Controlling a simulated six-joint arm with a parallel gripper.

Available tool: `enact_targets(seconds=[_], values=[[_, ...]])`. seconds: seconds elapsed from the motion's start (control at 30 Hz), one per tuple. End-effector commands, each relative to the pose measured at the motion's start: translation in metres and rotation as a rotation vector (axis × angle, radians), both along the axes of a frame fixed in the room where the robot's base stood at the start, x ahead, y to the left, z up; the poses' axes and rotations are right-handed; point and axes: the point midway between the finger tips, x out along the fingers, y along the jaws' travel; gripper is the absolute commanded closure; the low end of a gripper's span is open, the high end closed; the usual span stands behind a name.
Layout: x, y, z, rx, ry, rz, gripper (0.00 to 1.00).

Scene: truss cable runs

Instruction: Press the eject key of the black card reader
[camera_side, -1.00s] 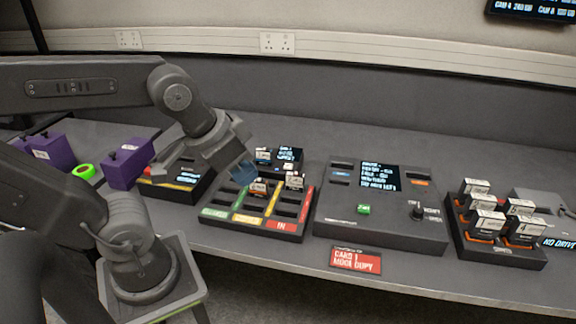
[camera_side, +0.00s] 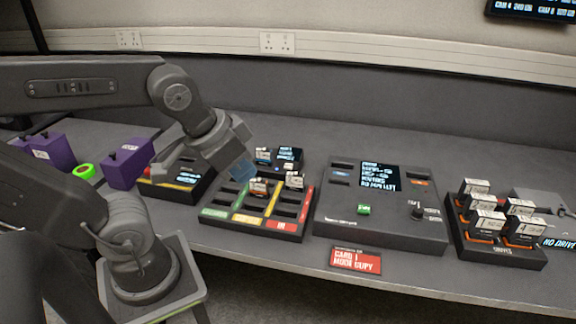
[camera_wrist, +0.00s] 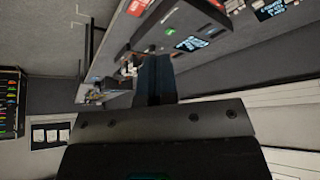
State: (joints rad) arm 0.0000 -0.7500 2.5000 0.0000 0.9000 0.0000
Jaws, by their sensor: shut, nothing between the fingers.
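The black card reader (camera_side: 289,157) is a small dark box with a lit screen, behind the sorting tray in the side view. A white-labelled card (camera_side: 263,155) stands at its left end. Its eject key is too small to make out. My gripper (camera_side: 242,170) is shut and empty, with bluish fingertips. It hangs above the back left of the tray, left of the reader and apart from it as far as I can tell. In the wrist view the shut fingers (camera_wrist: 154,78) cover part of the bench.
The sorting tray (camera_side: 222,213) has coloured lanes and a few cards. A large console (camera_side: 340,215) stands right of it, then a rack of drives (camera_side: 500,253). A yellow-edged black box (camera_side: 190,183) and purple cases (camera_side: 127,165) are left. Clear bench lies behind the console.

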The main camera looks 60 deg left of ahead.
Motion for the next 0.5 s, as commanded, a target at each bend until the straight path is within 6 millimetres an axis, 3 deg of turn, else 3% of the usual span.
enact_targets(seconds=[0.17, 0.27, 0.5], values=[[0.006, -0.001, 0.001, -0.028, 0.009, 0.022, 1.00], [0.020, -0.002, 0.002, -0.099, 0.028, 0.076, 1.00], [0.089, 0.007, 0.005, -0.411, 0.083, 0.352, 1.00]])
